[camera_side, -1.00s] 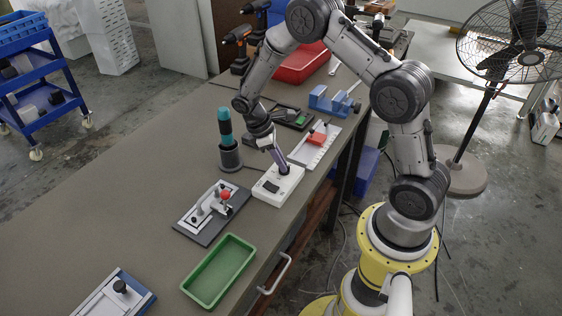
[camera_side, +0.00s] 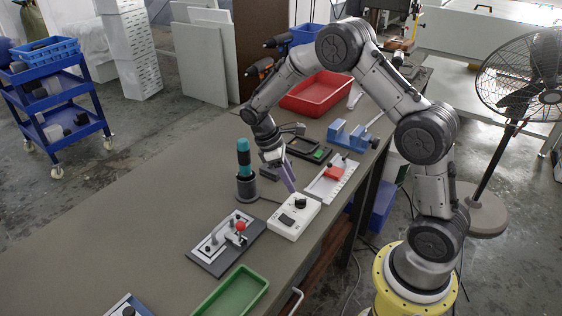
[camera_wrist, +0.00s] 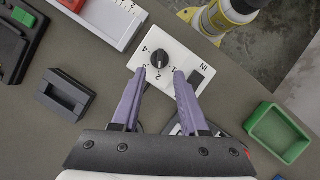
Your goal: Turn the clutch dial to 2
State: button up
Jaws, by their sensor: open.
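The clutch dial (camera_side: 301,204) is a black knob on a white control box (camera_side: 286,222), which also has a dark rocker switch. In the wrist view the dial (camera_wrist: 160,59) stands among printed numbers 1 to 4 on the white box (camera_wrist: 186,53). I cannot read for sure which number its mark points at. My gripper (camera_side: 289,185) has purple fingers and is raised above the box, apart from the dial. In the wrist view my gripper (camera_wrist: 160,72) is open and empty, with the dial just beyond the gap between its fingertips.
A teal-and-black screwdriver (camera_side: 243,157) stands in a dark holder left of the box. A fixture with a red knob (camera_side: 240,226) and a green tray (camera_side: 232,294) lie nearer. A white rail with a red block (camera_side: 334,173) lies close on the right.

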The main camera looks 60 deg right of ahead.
jog(key=v, duration=0.7)
jog(key=shift+r, duration=0.2)
jog(key=shift+w, duration=0.1)
jog(key=s+a+r+t, duration=0.2)
jog(key=s+r+t, duration=0.15)
jog(key=r, duration=0.45)
jog(key=s+a+r+t, duration=0.2)
jog(key=s+r, duration=0.3)
jog(key=r, duration=0.3)
jog(key=s+a+f+m+t+y, duration=0.1)
jog(key=s+a+m+t, duration=0.1)
jog(key=s, duration=0.5)
jog(key=s+a+f+m+t+y, duration=0.1)
jog(key=s+m, duration=0.3)
jog(key=s, duration=0.4)
jog(key=shift+a+f+t, duration=0.4)
jog(key=shift+a+t, duration=0.05)
jog(key=shift+a, duration=0.3)
